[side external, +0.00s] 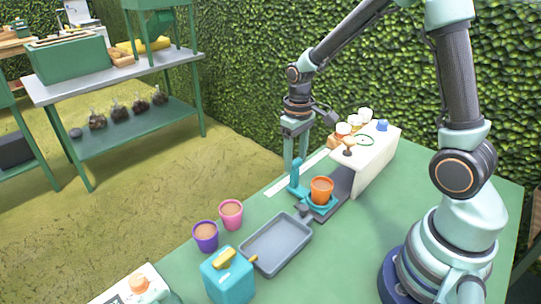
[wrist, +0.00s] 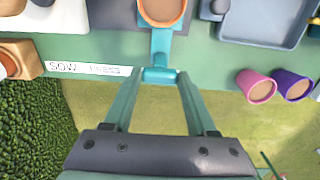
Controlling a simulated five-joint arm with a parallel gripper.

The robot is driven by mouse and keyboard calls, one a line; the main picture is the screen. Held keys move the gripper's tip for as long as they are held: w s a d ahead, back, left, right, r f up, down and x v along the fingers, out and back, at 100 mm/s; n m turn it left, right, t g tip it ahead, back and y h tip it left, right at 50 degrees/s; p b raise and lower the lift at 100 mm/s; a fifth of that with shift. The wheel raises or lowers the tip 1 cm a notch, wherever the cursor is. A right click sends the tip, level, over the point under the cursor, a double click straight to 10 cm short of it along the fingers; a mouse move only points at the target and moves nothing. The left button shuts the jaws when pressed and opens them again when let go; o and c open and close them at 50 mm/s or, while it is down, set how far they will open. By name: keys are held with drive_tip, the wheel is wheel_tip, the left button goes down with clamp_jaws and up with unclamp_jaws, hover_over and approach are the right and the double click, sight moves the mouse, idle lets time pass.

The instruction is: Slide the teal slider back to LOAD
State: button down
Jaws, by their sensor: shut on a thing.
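The teal slider (side external: 319,205) sits on its dark track at the table's edge. Its cup holds an orange pot (side external: 321,185) filled with brown soil, upright. The slider's handle stands beside the pot, and it shows in the wrist view (wrist: 160,45). My gripper (side external: 295,168) comes down from above with its fingers shut on this handle; the fingertips meet it in the wrist view (wrist: 160,76). A white label strip (wrist: 95,69) beside the track reads SOW at its left end in the wrist view. I cannot read a LOAD label.
A white box (side external: 375,160) with a blue button (side external: 382,126) stands over the track's far end. A grey tray (side external: 276,244) lies at the near end. Pink (side external: 231,214) and purple (side external: 205,236) pots and a teal box (side external: 228,277) stand near it. The green tabletop at right is clear.

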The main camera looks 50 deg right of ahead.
drive_tip(key=shift+a, duration=0.3)
drive_tip(key=shift+c, duration=1)
unclamp_jaws()
wheel_tip(320, 180, up, 12)
drive_tip(key=shift+r, duration=0.15)
drive_tip(key=s+a+r+t, duration=0.3)
drive_tip(key=s+a+t, duration=0.2)
drive_tip(key=s, duration=0.4)
drive_tip(key=shift+r+t, duration=0.3)
drive_tip(key=shift+r, duration=0.1)
